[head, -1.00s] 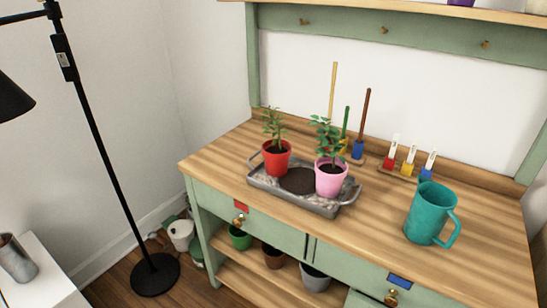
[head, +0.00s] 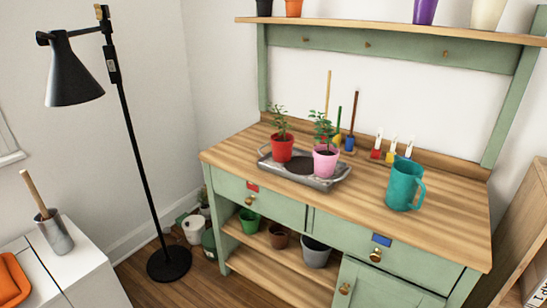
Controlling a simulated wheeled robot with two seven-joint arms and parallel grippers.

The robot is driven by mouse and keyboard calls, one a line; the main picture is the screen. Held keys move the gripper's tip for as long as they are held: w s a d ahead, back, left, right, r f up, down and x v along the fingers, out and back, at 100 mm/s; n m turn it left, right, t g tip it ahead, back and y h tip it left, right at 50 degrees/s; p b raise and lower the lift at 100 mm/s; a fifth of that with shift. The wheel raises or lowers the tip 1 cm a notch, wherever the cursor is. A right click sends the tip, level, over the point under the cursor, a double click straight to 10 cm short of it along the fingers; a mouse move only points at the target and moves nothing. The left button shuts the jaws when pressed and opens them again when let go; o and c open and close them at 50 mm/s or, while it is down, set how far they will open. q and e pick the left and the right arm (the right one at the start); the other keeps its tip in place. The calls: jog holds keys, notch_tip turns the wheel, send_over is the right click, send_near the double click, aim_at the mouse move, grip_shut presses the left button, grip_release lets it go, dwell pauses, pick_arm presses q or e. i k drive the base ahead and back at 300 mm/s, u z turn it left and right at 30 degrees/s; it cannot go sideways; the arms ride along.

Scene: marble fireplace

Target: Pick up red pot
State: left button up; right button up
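The red pot (head: 282,148) holds a small green plant and stands at the left end of a grey metal tray (head: 318,183) on the wooden top of a green workbench (head: 375,193). A pink pot (head: 326,161) with a leafy plant stands at the tray's right end, and dark soil shows in the tray between the pots. Neither of my grippers shows in the head view.
A teal pitcher (head: 402,186) stands right of the tray. Small coloured tools stand in holders behind it. A black floor lamp (head: 132,145) stands left of the bench. A white cabinet (head: 75,262) is at lower left. The bench's front right top is clear.

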aim_at(281, 134)
jog(key=u, duration=0.65)
jog(key=i, duration=0.65)
jog(key=u, duration=0.5)
